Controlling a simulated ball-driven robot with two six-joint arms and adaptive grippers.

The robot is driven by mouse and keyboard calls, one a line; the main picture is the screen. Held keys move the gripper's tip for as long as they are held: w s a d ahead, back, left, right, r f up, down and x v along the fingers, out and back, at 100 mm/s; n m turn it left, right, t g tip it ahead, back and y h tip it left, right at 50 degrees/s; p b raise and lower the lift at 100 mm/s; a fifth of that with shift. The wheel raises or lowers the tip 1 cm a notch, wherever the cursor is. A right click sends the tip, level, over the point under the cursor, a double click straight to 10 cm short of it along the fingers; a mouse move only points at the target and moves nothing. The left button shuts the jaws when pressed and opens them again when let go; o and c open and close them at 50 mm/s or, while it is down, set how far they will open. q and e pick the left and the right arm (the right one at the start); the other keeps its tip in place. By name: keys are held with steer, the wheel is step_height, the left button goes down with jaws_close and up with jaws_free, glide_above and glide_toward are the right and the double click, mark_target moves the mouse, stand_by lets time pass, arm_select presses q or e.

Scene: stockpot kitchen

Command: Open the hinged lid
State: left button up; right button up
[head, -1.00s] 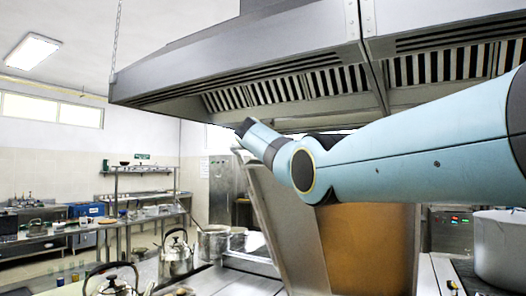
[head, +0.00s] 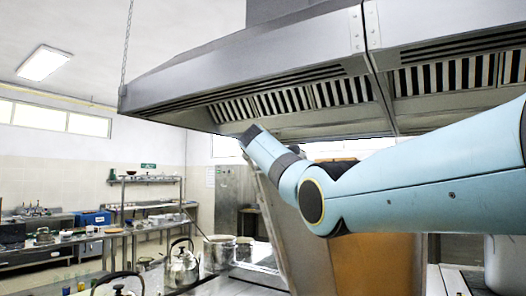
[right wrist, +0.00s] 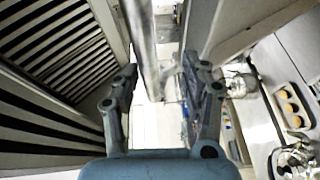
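The hinged lid (head: 292,250) stands raised and tilted in the head view, as a steel panel. A brown surface (head: 375,262) shows to its right. My right arm crosses in front of its upper part, and the right gripper is hidden in the head view. In the right wrist view my right gripper (right wrist: 163,88) has its two fingers spread wide. A round metal bar (right wrist: 142,40) runs between them, nearer the left finger, with gaps visible on both sides. A grey panel (right wrist: 215,25) lies beyond the right finger. My left gripper is not in view.
A large extractor hood (head: 290,85) hangs low, just above my right arm. Its slatted filters (right wrist: 60,45) are close on the left in the wrist view. A pot (head: 219,252) and a kettle (head: 183,268) stand left of the lid. A large pot (head: 505,262) is at the right.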

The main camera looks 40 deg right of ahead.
steer(key=v, duration=1)
steer(key=shift+s+a, duration=0.15)
steer(key=shift+a, duration=0.2)
steer(key=shift+r, duration=0.1)
